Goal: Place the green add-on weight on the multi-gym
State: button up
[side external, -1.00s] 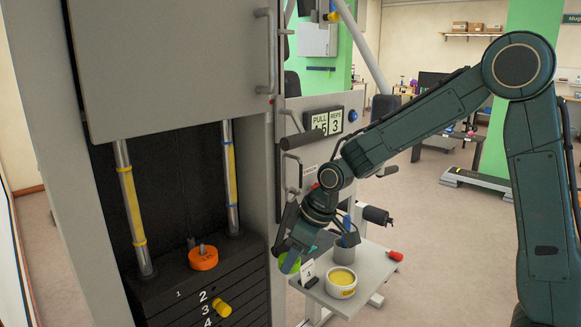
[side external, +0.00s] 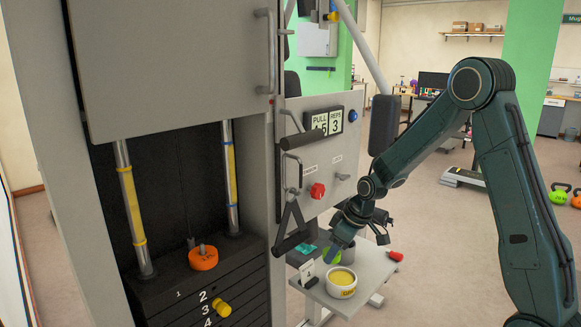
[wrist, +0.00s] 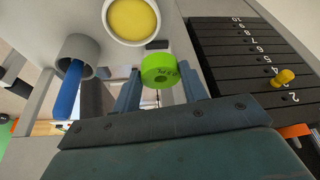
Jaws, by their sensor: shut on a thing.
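My gripper (side external: 336,253) is shut on the green add-on weight (wrist: 160,70), a short round disc with a hole. In the wrist view the fingers (wrist: 162,92) stand on either side of it. In the side view only a bit of the green weight (side external: 334,260) shows, above or near the small tray. The multi-gym (side external: 253,205) stands on the left, with its black weight stack (side external: 160,293) between two guide rods. An orange add-on weight (side external: 203,258) sits on top of the stack, and a yellow selector pin (side external: 222,309) sticks out of its front.
The grey tray (side external: 372,272) beside the multi-gym holds a bowl with yellow contents (side external: 341,281), a grey cup with a blue object (wrist: 78,50) and a red-handled item (side external: 396,256). A hanging pull handle (side external: 291,240) is between my gripper and the stack.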

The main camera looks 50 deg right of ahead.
jog(key=s+d+r+n+y, duration=0.1)
jog(key=s+d+r+n, duration=0.2)
jog(key=d, duration=0.4)
jog(key=s+d+r+n+y, duration=0.1)
jog(key=s+d+r+n, duration=0.1)
jog(key=d+r, duration=0.5)
send_over(370, 275)
jog(key=s, duration=0.1)
jog(key=f, duration=1.1)
jog(key=d+f, duration=0.1)
jog(key=f, duration=0.5)
jog(key=shift+f, duration=0.1)
jog(key=shift+f, duration=2.15)
jog(key=shift+f, duration=0.15)
jog(key=o, duration=1.2)
jog(key=shift+c, duration=0.2)
